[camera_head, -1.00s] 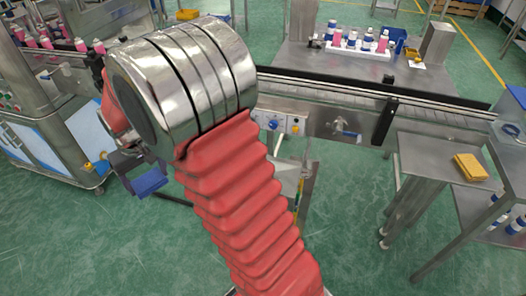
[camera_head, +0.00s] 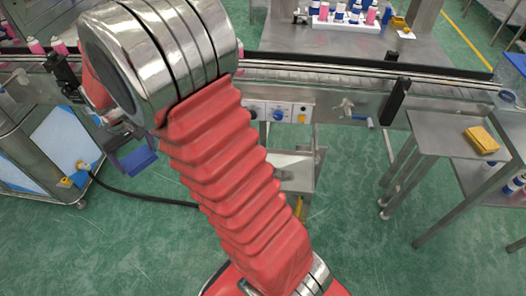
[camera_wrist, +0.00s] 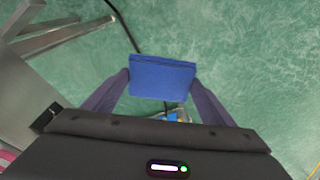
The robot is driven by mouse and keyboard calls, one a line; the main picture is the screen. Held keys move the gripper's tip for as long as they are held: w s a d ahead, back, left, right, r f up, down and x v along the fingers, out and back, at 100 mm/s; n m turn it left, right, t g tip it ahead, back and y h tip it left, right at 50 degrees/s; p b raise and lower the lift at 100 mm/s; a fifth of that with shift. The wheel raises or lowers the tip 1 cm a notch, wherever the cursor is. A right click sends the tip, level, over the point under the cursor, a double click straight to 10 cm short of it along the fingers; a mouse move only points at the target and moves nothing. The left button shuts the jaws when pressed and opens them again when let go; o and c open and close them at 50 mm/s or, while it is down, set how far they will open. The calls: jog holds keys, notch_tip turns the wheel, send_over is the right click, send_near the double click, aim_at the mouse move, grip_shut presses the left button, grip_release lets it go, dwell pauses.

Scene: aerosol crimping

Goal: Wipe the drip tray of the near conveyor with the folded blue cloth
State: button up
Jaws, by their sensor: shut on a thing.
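The folded blue cloth (camera_wrist: 162,77) is held between the two fingers of my gripper (camera_wrist: 161,88) in the wrist view, over green floor. In the head view the cloth (camera_head: 137,162) hangs at the left of my red-sleeved arm, below the conveyor's height. My arm hides much of the gripper there. The near conveyor (camera_head: 310,84) runs across the head view behind my arm. A shallow grey metal tray (camera_head: 292,172), which looks like its drip tray, sits below the belt, partly hidden by my arm. The cloth is apart from it.
A steel side table (camera_head: 440,145) at the right carries a folded yellow cloth (camera_head: 481,140). A blue-and-steel cabinet (camera_head: 55,145) stands at the left, with a black cable (camera_head: 140,197) on the floor. A handle (camera_head: 356,117) sticks out from the conveyor front. The near floor is open.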

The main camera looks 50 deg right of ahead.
jog(key=shift+w+a, duration=0.1)
jog(key=shift+a, duration=0.2)
jog(key=s+d+f+m, duration=0.1)
jog(key=s+d+m, duration=0.25)
jog(key=d, duration=0.35)
jog(key=s+d+f+m+h, duration=0.1)
jog(key=s+d+m, duration=0.1)
jog(key=s+d, duration=0.45)
jog(key=s+d+f+m, duration=0.1)
jog(key=s+d+m, duration=0.2)
jog(key=d, duration=0.6)
jog(key=s+d+f+m+g, duration=0.1)
jog(key=s+d+m, duration=0.3)
jog(key=s, duration=0.7)
jog(key=s+d+f+m, duration=0.1)
jog(key=s+d+m, duration=0.4)
jog(key=s, duration=0.6)
jog(key=shift+d+f+g+h, duration=0.4)
jog(key=shift+d, duration=0.7)
jog(key=shift+f, duration=0.1)
